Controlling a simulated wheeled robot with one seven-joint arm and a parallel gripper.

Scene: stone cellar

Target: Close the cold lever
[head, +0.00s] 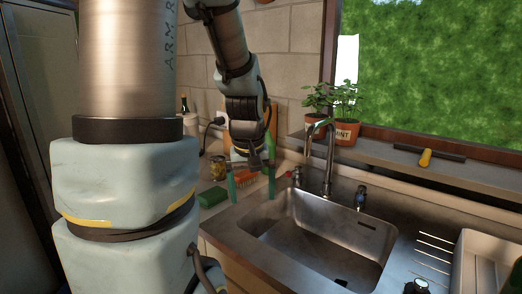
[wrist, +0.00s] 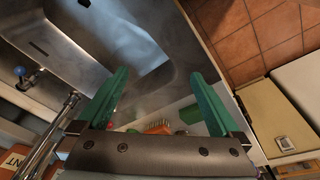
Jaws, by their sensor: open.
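The cold lever (head: 360,197) is a small tap with a blue mark at the back right of the sink; it also shows at the left of the wrist view (wrist: 20,72). I cannot tell from its small handle how far it is turned. The chrome spout (head: 329,160) stands to its left, with a red-marked tap (head: 297,176) further left. My gripper (head: 251,186) has two green fingers, spread apart and empty, pointing down by the sink's left side. It is well left of the cold lever. Its open fingers also frame the sink edge in the wrist view (wrist: 160,80).
The steel sink (head: 285,235) is in front of the taps. A green sponge (head: 212,197), an orange brush (wrist: 158,127) and a jar (head: 217,168) are left of it. Potted herbs (head: 346,132) and a yellow-handled tool (head: 425,158) are on the sill. A white rack (head: 470,262) stands right.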

